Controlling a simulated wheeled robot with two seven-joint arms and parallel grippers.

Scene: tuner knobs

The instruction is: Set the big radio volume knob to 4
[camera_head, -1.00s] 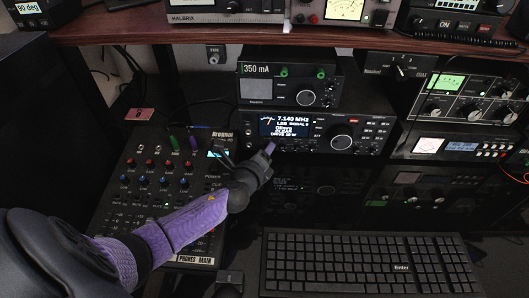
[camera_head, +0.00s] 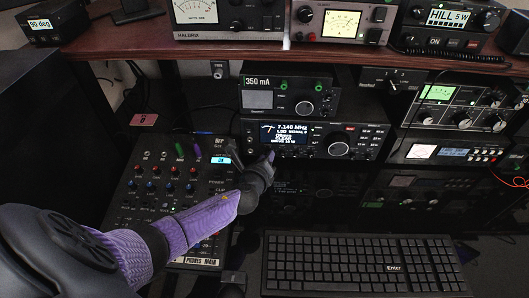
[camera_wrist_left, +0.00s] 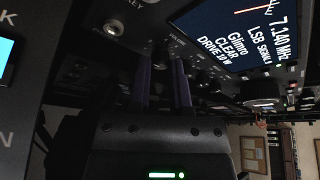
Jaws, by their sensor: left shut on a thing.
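The big radio (camera_head: 285,133) has a lit display reading 7.140 MHz and a large round knob (camera_head: 337,147) right of it. My left gripper (camera_head: 270,157) is at the radio's lower left front, just below the display. In the left wrist view, its two dark fingers (camera_wrist_left: 164,70) point at the radio front and are shut on a small dark knob there, the volume knob by its place. The fingers hide most of this knob. Its pointer and scale are too dark to read. My right gripper is not in view.
A smaller unit reading 350 mA (camera_head: 288,94) sits on top of the radio. A mixer (camera_head: 150,190) with several coloured knobs lies to the left, under my left arm. A black keyboard (camera_head: 362,265) is in front. A wooden shelf (camera_head: 290,55) hangs above.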

